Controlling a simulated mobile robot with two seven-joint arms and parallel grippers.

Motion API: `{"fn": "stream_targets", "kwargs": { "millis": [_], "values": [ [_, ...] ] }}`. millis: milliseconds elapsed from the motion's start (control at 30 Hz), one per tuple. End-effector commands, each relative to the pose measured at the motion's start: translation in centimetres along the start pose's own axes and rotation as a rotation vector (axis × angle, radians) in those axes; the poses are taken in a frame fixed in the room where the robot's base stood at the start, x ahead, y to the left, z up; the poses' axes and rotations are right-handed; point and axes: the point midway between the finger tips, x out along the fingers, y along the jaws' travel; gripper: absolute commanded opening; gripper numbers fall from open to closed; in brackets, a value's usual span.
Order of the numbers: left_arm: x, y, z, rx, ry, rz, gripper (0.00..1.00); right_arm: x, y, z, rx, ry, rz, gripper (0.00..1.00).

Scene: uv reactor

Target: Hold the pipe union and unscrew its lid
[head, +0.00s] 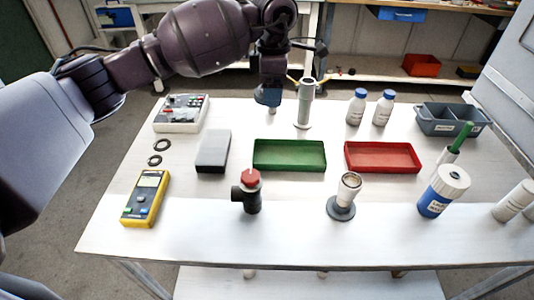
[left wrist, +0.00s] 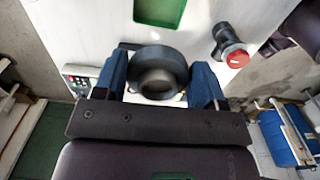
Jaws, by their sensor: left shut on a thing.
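My left gripper (head: 268,97) is high over the back of the table in the head view. In the left wrist view its blue fingers (left wrist: 163,88) are on either side of a dark ring-shaped thing (left wrist: 158,58) with a paler round centre. I cannot tell for sure whether this is the pipe union or a part of it. A black fitting with a side port and a red cap (head: 250,190) stands upright on the table, apart from the gripper. A pale tube with a dark round base (head: 341,208) stands to its right. My right gripper is not in view.
A green tray (head: 289,168), a red tray (head: 420,170) and a grey block (head: 213,150) lie mid-table. A tall grey-green column (head: 304,105), white bottles (head: 356,110) and a control box (head: 182,125) stand behind. A yellow meter (head: 145,198) lies left. The front strip is mostly clear.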

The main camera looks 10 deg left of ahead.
Motion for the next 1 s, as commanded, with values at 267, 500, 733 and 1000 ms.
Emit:
{"fn": "stream_targets", "kwargs": {
  "millis": [267, 500, 733, 1000],
  "values": [
    [6.2, -0.1, 0.0, 0.0, 0.003, -0.007, 0.37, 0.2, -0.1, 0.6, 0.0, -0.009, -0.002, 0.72],
    [11.4, -0.1, 0.0, 0.001, 0.001, -0.007, 0.37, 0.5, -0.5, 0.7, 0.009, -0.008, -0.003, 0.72],
    [14.5, -0.1, 0.0, 0.002, 0.0, -0.003, 0.37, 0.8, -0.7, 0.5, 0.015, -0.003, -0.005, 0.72],
    [16.2, -0.1, -0.1, 0.002, 0.002, -0.004, 0.37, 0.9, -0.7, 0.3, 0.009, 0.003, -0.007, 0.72]
  ]
}}
